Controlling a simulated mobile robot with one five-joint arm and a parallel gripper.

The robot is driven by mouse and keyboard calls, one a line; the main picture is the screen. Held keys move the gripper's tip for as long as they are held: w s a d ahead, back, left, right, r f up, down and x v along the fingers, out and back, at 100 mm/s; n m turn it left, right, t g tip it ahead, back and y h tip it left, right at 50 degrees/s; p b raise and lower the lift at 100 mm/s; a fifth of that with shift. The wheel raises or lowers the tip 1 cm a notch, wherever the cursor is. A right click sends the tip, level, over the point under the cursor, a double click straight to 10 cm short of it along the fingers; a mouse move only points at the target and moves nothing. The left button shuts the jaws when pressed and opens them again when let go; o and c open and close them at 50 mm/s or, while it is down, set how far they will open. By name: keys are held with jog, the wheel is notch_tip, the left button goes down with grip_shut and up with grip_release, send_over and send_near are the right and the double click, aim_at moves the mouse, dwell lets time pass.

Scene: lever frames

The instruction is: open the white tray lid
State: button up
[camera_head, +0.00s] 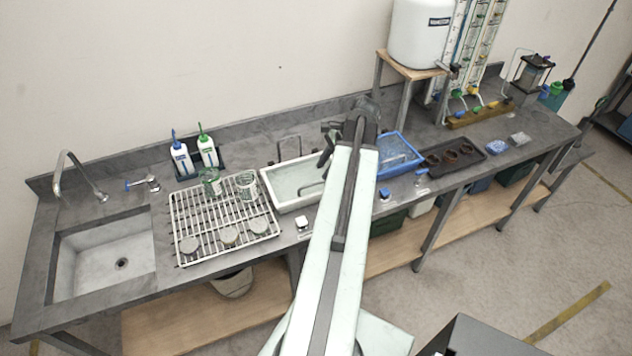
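The white tray (289,206) sits on the grey bench, left of my arm. A pale greenish flat surface (291,179) fills its top; I cannot tell whether this is a lid or the tray's inside. A thin dark handle-like bar (309,187) shows near its front right, and a dark wire frame (289,145) stands at its back edge. My gripper (325,149) is dark and is over or near the tray's back right corner. My arm hides the tray's right end. The fingers are too small and overlapped to show whether they are open.
Left of the tray are a wire rack (222,222) with glass jars and grey discs, two squeeze bottles (181,157), and a sink (104,257). Right of my arm are a blue tray (401,168) and a dark tray with round pots (466,165). A small white block (302,223) lies in front.

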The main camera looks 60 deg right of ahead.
aim_at(316, 183)
jog(key=b+x, duration=0.5)
jog(key=x, duration=0.1)
jog(key=shift+w+f, duration=0.1)
jog(key=shift+f, duration=0.2)
jog(key=shift+r, duration=0.15)
grip_shut()
jog(key=shift+w, duration=0.1)
dwell(0.6)
